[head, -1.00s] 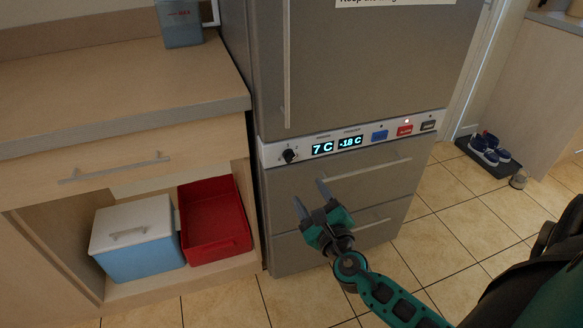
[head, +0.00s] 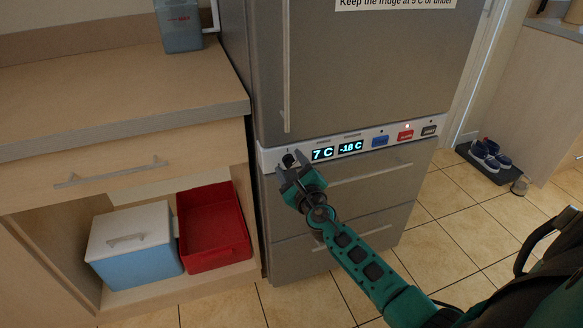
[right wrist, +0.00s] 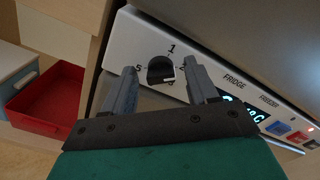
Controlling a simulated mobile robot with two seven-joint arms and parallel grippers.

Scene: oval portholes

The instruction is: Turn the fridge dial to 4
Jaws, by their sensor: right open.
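The black fridge dial (head: 289,159) sits at the left end of the white control strip (head: 270,158). In the right wrist view the dial (right wrist: 161,70) shows between the fingers, with the marks 1, 2 and 5 readable around it; its lower marks are partly hidden. My right gripper (head: 287,170) is open, with its fingertips (right wrist: 160,72) on either side of the dial; I cannot tell whether they touch it. The fridge display (head: 322,154) reads 7 C and the freezer display (head: 351,147) reads -18 C. My left gripper is not in view.
Blue, red and dark buttons (head: 405,135) are right of the displays, with a red light above one. The drawer handle (head: 370,172) is below the strip. A wooden counter (head: 110,100) stands left, with a red bin (head: 213,225) and blue box (head: 135,240) beneath.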

